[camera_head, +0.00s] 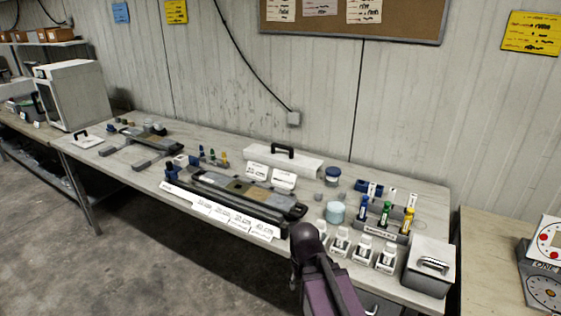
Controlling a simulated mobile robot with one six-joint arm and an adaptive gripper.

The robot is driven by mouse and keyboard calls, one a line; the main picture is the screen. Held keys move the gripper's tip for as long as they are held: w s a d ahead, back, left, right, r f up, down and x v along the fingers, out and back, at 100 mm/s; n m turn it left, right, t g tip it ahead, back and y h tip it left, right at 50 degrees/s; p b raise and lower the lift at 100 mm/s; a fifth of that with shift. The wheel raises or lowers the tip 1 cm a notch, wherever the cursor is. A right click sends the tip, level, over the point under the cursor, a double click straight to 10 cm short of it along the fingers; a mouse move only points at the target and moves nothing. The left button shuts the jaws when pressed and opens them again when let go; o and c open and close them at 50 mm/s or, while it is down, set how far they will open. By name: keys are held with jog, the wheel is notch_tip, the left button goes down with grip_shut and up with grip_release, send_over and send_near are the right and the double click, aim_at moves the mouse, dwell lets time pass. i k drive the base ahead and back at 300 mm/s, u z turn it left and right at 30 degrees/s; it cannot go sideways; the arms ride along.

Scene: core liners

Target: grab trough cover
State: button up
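A long white cover with a black handle (296,163) lies at the back of the table, near the wall. It looks like the trough cover. In front of it, a long dark trough (292,208) holds a grey and brown core; its top is uncovered. A smaller white plate with a black handle (84,142) lies at the table's far left. Part of my dark and purple arm rises at the bottom centre, in front of the table edge. My gripper cannot be made out in this view, and nothing is seen held.
The table (130,165) carries white label cards, several small white containers (363,249), coloured bottles (385,213), a blue-lidded jar (332,177) and a grey bin (429,267) at right. A second trough assembly lies at left. Open floor (70,240) lies at the lower left.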

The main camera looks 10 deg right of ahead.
aim_at(300, 165)
jog(key=u, duration=0.25)
jog(key=k, duration=0.5)
jog(key=u, duration=0.95)
jog(key=k, duration=0.85)
jog(key=u, duration=0.5)
jog(key=i, duration=1.55)
jog(key=z, duration=1)
jog(key=i, duration=0.55)
jog(key=z, duration=0.65)
jog(key=i, duration=0.45)
jog(key=z, duration=0.2)
